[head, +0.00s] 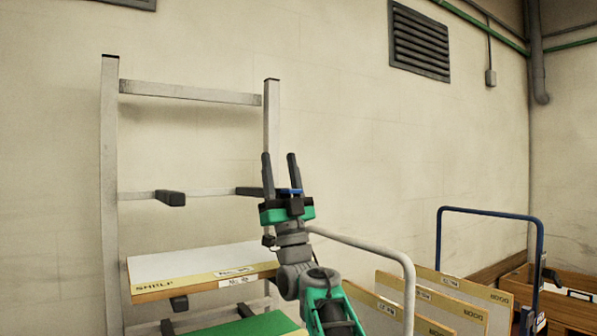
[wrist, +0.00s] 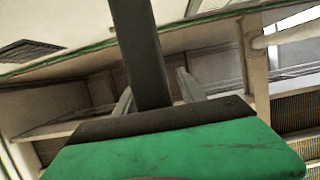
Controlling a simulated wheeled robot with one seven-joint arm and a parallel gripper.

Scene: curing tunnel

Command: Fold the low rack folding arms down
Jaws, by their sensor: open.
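The grey metal rack (head: 110,180) stands against the wall at left in the head view. A folding arm with a dark padded end (head: 171,198) sticks out at mid height on its left. Another dark padded arm (head: 249,191) shows at the right upright, partly behind my gripper. Lower dark arm ends (head: 179,303) show under a board marked SHELF (head: 185,262), which lies flat across the rack. My gripper (head: 280,157) is open and empty, fingers pointing up, in front of the right upright. I cannot tell whether it touches the rack. The wrist view shows one dark finger (wrist: 138,50).
A green panel (head: 262,325) lies below the board. At right, a cart with a pale rail (head: 370,248) holds upright boards (head: 455,300), and a blue-framed cart (head: 490,212) stands beyond. The wrist view faces ceiling beams (wrist: 205,45).

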